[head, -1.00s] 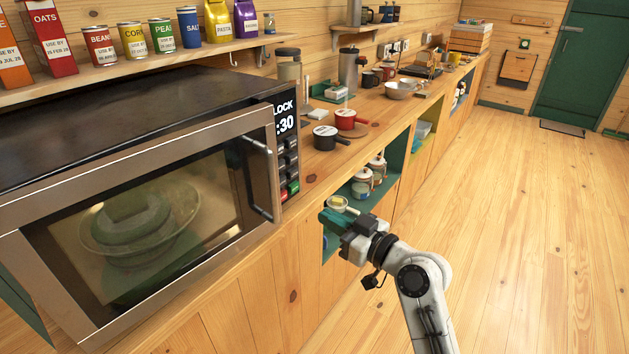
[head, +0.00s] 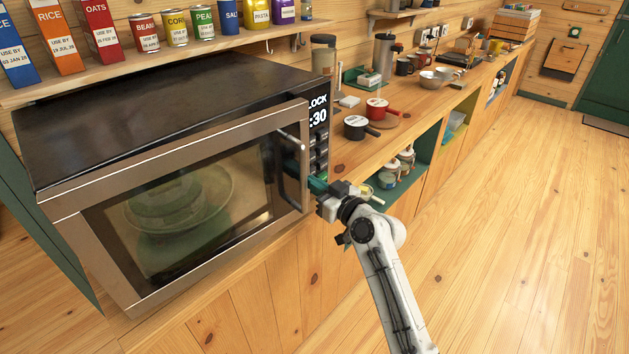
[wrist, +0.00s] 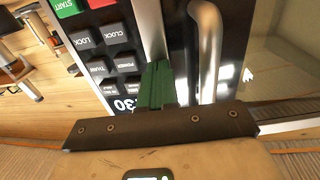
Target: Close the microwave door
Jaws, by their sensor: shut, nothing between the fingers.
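The microwave (head: 160,105) stands on the counter at left with its control panel (head: 318,125) at its right end. Its steel-framed door (head: 105,230) has a dark window and a vertical handle (head: 291,172) near its right edge. The door stands close to the body; I cannot tell whether a narrow gap remains. My gripper (head: 317,184) is shut and empty, its teal fingers by the door's right edge, just right of the handle's lower part. In the wrist view the fingers (wrist: 157,86) lie between the panel buttons and the handle (wrist: 208,50). Contact is unclear.
A plate-like dish (head: 180,205) shows through the door window. A black pot (head: 356,127) and a red pot (head: 377,109) stand on the counter right of the microwave. A shelf (head: 170,52) with tins and packets runs above. The floor (head: 510,220) at right is clear.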

